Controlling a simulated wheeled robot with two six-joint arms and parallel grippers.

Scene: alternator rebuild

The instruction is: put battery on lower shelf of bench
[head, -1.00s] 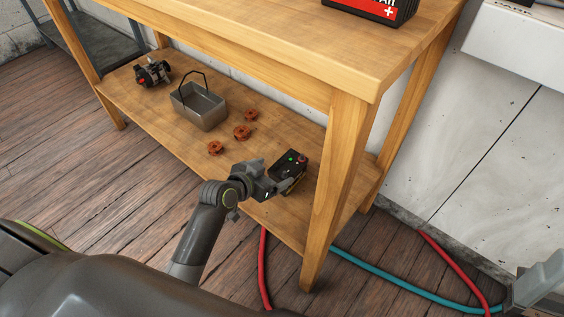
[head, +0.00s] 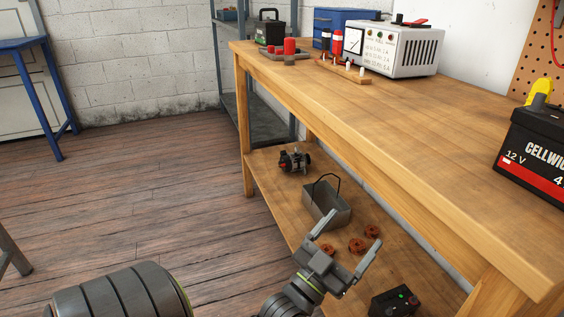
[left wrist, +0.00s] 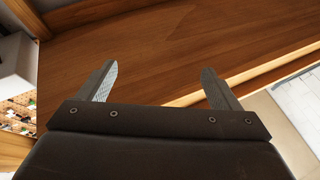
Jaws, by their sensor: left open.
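A small black box with a red and a green spot on top (head: 393,303), which may be the battery, sits on the bench's lower shelf (head: 265,165) near the bottom of the head view. A larger black battery with a red band (head: 535,160), lettered "12 V", stands on the bench top at the right edge. My left gripper (head: 355,229) is open and empty, up and left of the small box and apart from it. In the left wrist view its two fingers (left wrist: 158,69) are spread with only wood beyond them. My right gripper is not in view.
On the lower shelf are a metal bin with a handle (head: 326,206), several rusty-red parts (head: 357,246) and a small motor-like unit (head: 294,160). The bench top (head: 400,125) overhangs the shelf. A white meter box (head: 395,50) stands on it. The floor at left is open.

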